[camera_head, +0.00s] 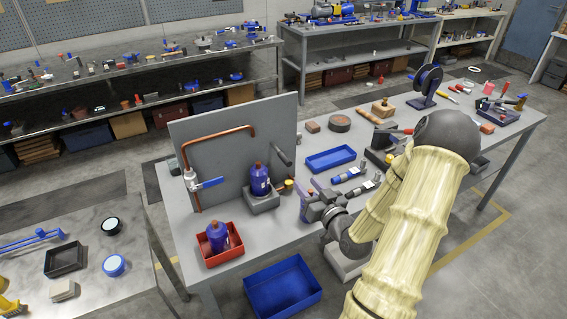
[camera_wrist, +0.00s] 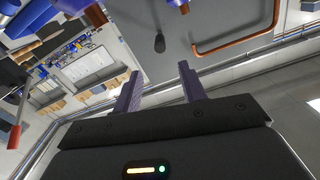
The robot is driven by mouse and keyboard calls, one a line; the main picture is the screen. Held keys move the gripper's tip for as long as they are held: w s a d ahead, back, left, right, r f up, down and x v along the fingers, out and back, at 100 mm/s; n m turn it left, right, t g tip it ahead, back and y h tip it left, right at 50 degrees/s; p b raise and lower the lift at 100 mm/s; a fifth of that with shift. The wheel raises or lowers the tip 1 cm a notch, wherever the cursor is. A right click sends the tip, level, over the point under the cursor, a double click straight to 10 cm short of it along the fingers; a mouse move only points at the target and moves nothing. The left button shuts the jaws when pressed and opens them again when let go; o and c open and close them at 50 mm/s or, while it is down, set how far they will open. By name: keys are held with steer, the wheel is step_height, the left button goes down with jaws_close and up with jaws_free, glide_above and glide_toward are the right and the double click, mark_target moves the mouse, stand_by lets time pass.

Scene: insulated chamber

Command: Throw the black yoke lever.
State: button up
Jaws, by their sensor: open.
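A short black lever (camera_head: 281,153) sticks out from the right part of the upright grey panel (camera_head: 225,135). It is probably the black yoke lever; its yoke cannot be made out. In the wrist view, a dark rounded lever end (camera_wrist: 159,43) shows against the grey panel, beyond the fingertips. My gripper (camera_head: 310,198) is over the front of the bench, below and to the right of the lever and apart from it. Its two purple fingers are spread with nothing between them, as the wrist view of my gripper (camera_wrist: 160,80) also shows.
A copper pipe (camera_head: 218,134) with a blue-handled valve (camera_head: 207,184) runs on the panel's left. A purple-blue bottle (camera_head: 260,180) stands on a grey block below the lever. A blue tray (camera_head: 330,158) and several tools lie to the right. A red bin (camera_head: 236,249) sits at front left.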

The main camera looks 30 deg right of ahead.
mark_target(281, 154)
steer(key=w+p, duration=0.1)
steer(key=w, duration=0.4)
steer(key=w+p, duration=0.1)
steer(key=w, duration=0.4)
steer(key=w+p, duration=0.2)
steer(key=w, duration=0.3)
steer(key=shift+a, duration=0.25)
jaws_close()
